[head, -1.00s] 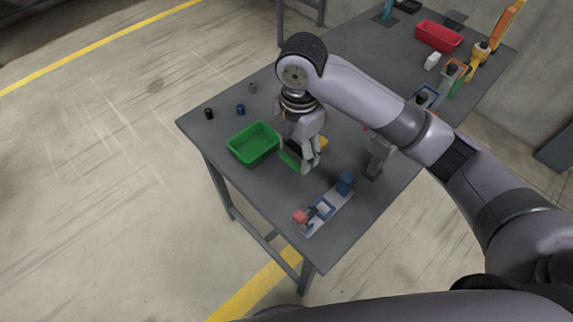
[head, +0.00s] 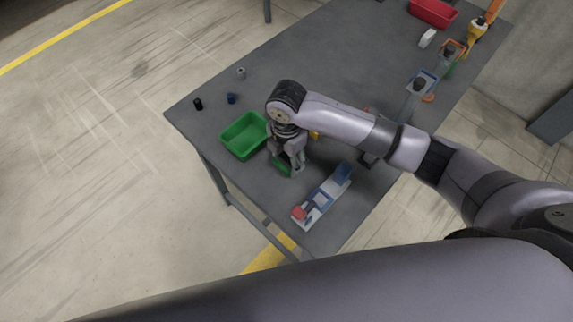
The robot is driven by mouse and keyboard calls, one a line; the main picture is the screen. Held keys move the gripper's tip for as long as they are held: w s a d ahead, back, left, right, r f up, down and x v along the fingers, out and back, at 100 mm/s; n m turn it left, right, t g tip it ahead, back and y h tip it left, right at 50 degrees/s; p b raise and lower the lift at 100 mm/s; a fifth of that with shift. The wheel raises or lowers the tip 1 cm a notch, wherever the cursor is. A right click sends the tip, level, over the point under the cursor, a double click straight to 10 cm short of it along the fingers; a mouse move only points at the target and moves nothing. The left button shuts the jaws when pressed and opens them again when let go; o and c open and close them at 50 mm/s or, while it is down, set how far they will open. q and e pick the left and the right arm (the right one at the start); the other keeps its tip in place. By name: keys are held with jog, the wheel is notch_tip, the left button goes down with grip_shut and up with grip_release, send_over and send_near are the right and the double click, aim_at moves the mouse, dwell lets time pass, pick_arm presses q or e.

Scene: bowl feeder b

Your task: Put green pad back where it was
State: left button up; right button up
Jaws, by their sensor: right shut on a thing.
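The green pad (head: 281,168) shows only as a small green piece at the fingers of my right gripper (head: 291,170). My right gripper is shut on it and points down, low over the grey table (head: 205,122); I cannot tell whether the pad touches the table top. The gripper is just right of the green bin (head: 241,153) and above and left of the light strip with blue and red parts (head: 322,198). Most of the pad is hidden by the fingers. My left gripper is not in view.
A black cylinder (head: 198,104), a blue one (head: 231,98) and a grey one (head: 241,73) stand near the left edge. A red bin (head: 433,12) and a white block (head: 427,39) are at the far end. Bare table lies between the cylinders and the red bin.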

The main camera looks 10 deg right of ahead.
aim_at(286, 169)
jog(key=shift+f, duration=0.75)
notch_tip(286, 169, down, 3)
jog(key=shift+f, duration=0.6)
jog(key=o, duration=1.1)
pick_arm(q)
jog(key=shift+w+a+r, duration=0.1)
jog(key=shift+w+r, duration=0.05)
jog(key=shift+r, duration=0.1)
